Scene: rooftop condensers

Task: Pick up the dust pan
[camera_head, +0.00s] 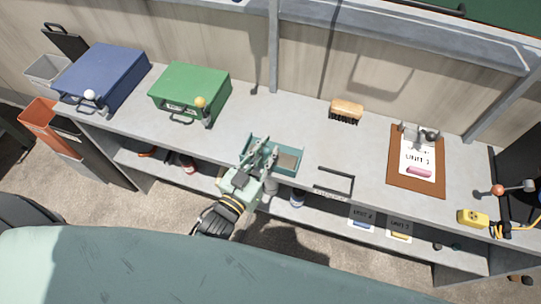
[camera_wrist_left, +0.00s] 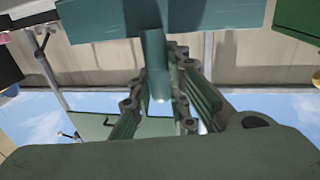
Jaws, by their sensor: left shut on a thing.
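The dust pan (camera_head: 290,172) is teal with a flat, open tray and raised sides. It is at the front edge of the grey workbench, left of the middle in the head view. My left gripper (camera_head: 262,160) is shut on its handle. In the left wrist view the teal handle (camera_wrist_left: 156,55) runs between the two fingers of the left gripper (camera_wrist_left: 163,95), and the pan's body (camera_wrist_left: 95,20) shows at the top. I cannot tell whether the pan touches the bench. My right gripper is not in view.
On the bench (camera_head: 250,115) stand a blue case (camera_head: 105,75) and a green case (camera_head: 190,88) at left. A brush (camera_head: 346,110) lies at the back, a brown clipboard (camera_head: 405,185) at right, and a yellow device (camera_head: 472,218) farther right. A shelf below holds small items.

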